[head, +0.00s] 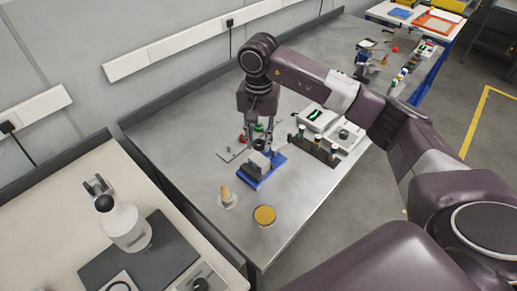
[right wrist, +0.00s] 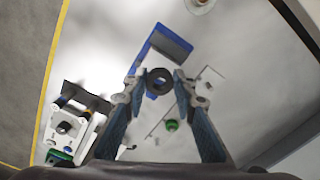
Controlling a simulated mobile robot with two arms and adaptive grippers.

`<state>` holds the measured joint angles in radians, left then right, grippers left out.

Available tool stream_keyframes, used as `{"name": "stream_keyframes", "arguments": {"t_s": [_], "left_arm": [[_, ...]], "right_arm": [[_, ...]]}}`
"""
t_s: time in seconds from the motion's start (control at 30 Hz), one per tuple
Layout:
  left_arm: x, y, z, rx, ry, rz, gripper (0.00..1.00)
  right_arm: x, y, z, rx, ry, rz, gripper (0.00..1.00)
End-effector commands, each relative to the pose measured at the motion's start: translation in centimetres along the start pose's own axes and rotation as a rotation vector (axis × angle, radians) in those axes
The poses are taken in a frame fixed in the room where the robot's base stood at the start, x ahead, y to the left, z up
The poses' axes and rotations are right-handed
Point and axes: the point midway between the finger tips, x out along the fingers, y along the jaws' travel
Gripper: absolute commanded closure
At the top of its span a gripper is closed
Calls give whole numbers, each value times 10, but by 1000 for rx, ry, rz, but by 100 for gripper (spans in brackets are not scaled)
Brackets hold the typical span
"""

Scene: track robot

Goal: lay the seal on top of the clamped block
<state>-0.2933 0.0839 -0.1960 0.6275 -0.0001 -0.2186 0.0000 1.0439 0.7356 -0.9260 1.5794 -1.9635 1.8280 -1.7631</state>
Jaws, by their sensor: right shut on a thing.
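My right gripper (head: 259,141) points down over the bench, above the blue vise (head: 254,182). A grey block (head: 259,163) sits clamped in the vise, just below the fingertips. In the right wrist view, the fingertips of my right gripper (right wrist: 159,78) are shut on the seal, a small black ring (right wrist: 160,89). The blue vise (right wrist: 172,42) shows behind the ring there. The ring and gripper hide much of the block in that view. I cannot tell whether the seal touches the block. My left gripper is not in view.
A white device with a green display (head: 316,117) and a dark rack (head: 318,150) stand right of the vise. A flat plate (head: 232,153) lies on its left. Bare bench lies between.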

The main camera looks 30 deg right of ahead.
Motion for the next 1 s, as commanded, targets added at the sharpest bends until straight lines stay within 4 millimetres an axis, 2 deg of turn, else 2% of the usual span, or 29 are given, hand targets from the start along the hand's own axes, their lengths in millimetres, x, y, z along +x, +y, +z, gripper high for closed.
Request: {"name": "stream_keyframes", "arguments": {"t_s": [0.23,0.47,0.83,0.87,1.0], "left_arm": [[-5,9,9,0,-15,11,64],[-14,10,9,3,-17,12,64],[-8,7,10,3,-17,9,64],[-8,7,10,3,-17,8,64],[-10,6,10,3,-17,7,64]], "right_arm": [[18,0,0,0,-1,0,87],[50,0,0,-1,-1,0,87],[56,0,0,-1,1,-1,87],[56,0,0,-1,1,-1,74],[55,0,0,0,1,-1,58]]}}
